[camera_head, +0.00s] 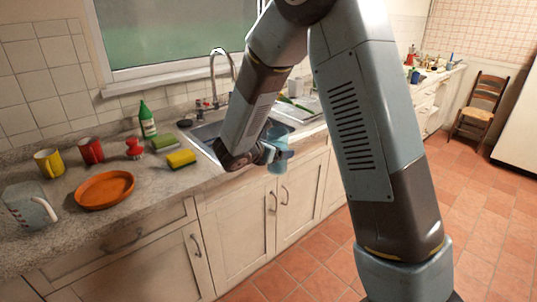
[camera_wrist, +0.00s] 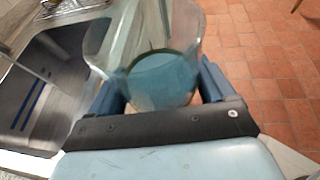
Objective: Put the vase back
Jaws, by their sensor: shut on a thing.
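A clear vase with a bluish bottom (camera_wrist: 160,75) is between the two blue fingers of my gripper (camera_wrist: 165,88) in the wrist view. In the head view the vase (camera_head: 278,160) shows as a light blue shape at the end of my gripper (camera_head: 268,153). My gripper is shut on it, in front of the sink and the cabinet doors, over the counter's front edge. My arm hides part of the sink and counter behind it.
The sink (camera_head: 207,131) has a tall faucet (camera_head: 222,65). On the left counter are an orange plate (camera_head: 105,190), a jug (camera_head: 28,207), yellow (camera_head: 48,162) and red (camera_head: 91,151) mugs, a green bottle (camera_head: 147,120) and a yellow sponge (camera_head: 181,158). The tiled floor (camera_head: 290,265) is clear.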

